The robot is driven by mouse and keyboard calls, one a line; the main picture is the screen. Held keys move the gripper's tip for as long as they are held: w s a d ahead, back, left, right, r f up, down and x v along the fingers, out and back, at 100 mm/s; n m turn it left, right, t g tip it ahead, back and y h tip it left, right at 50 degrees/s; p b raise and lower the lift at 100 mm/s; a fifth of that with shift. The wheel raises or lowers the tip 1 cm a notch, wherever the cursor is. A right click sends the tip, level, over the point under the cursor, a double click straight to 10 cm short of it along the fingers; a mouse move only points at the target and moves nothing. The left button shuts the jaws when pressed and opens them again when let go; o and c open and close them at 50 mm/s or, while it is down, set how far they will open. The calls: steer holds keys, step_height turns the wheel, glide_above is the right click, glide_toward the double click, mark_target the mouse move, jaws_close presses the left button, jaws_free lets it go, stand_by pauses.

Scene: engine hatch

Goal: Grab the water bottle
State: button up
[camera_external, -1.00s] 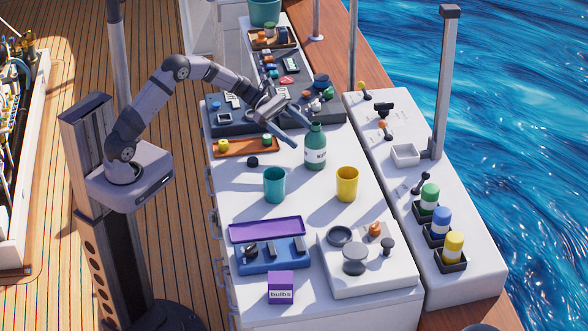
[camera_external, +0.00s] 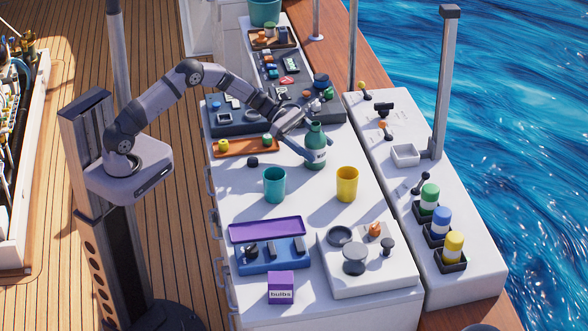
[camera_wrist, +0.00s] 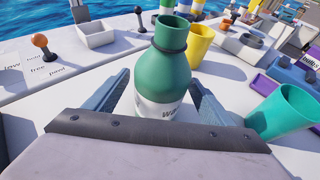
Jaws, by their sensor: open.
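The water bottle (camera_external: 316,150) is green with a white label and a dark ring at its neck. It stands upright on the white counter (camera_external: 310,220). My gripper (camera_external: 314,146) is low at the bottle, its fingers open. In the wrist view the bottle (camera_wrist: 163,77) rises between the two blue fingers, one to its left and one to its right. Gaps show between the fingers and the bottle. The bottle's base is hidden behind the gripper body in the wrist view.
A teal cup (camera_external: 274,186) and a yellow cup (camera_external: 347,184) stand in front of the bottle. An orange tray (camera_external: 240,151) lies to the left. A dark panel of small items (camera_external: 228,124) is behind. A white bin (camera_external: 405,155) sits on the right counter.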

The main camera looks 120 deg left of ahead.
steer(key=c, duration=1.4)
steer(key=shift+r, duration=0.2)
steer(key=shift+r+b, duration=1.05)
steer(key=shift+r, duration=3.7)
